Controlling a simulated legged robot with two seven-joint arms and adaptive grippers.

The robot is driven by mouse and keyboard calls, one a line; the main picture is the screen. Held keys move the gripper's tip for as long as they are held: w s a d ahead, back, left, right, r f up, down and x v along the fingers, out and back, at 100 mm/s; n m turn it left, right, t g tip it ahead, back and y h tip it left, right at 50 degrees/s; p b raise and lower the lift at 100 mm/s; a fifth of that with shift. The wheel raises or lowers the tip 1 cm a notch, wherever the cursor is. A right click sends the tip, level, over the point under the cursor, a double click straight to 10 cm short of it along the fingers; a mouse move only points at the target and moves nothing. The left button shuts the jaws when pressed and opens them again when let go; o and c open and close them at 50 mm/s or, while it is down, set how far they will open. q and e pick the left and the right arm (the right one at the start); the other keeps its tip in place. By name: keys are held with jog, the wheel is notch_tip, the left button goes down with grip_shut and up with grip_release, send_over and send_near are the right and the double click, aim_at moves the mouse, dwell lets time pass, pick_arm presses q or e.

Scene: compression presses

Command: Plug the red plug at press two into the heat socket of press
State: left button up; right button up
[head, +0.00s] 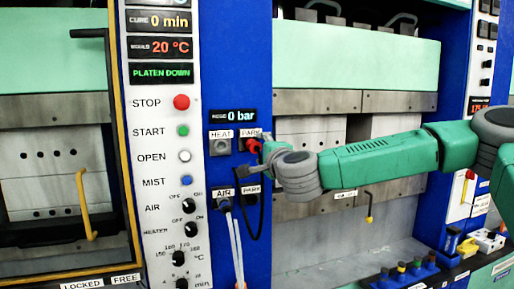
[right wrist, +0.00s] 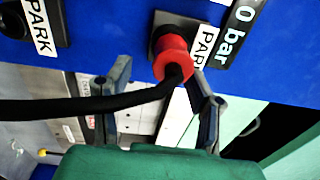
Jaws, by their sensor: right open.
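The red plug (head: 252,145) sits in the park socket on the blue panel, beside the heat socket (head: 220,147), which is grey and empty. In the right wrist view the red plug (right wrist: 172,58) has a black cable (right wrist: 80,108) running left from its end. My right gripper (head: 256,162) is at the panel close to the plug, partly covering it in the head view. In the wrist view my right gripper (right wrist: 157,72) is open, with one finger on either side of the plug's outer end; contact cannot be told. My left gripper is not in view.
The air hose connector (head: 224,204) is in the air socket below, with pale hoses hanging down. Left stands the white control panel (head: 165,150) with buttons and knobs. A yellow handle (head: 84,205) is on the left press. A coloured-knob rack (head: 402,275) is at lower right.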

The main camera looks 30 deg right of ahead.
aim_at(259, 150)
jog(key=shift+a+r, duration=0.1)
jog(key=shift+a, duration=0.2)
jog(key=shift+a+r, duration=0.15)
jog(key=shift+a, duration=0.7)
jog(key=c, duration=1.1)
jog(key=shift+a, duration=0.25)
grip_shut()
jog(key=shift+d, duration=0.5)
jog(key=shift+s+a, duration=0.15)
jog(key=shift+s, duration=0.1)
jog(key=shift+s+a, duration=0.1)
jog(key=shift+s, duration=0.4)
jog(key=shift+s, duration=0.25)
jog(key=shift+s, duration=0.15)
jog(key=shift+s+a, duration=0.1)
jog(key=shift+s, duration=0.15)
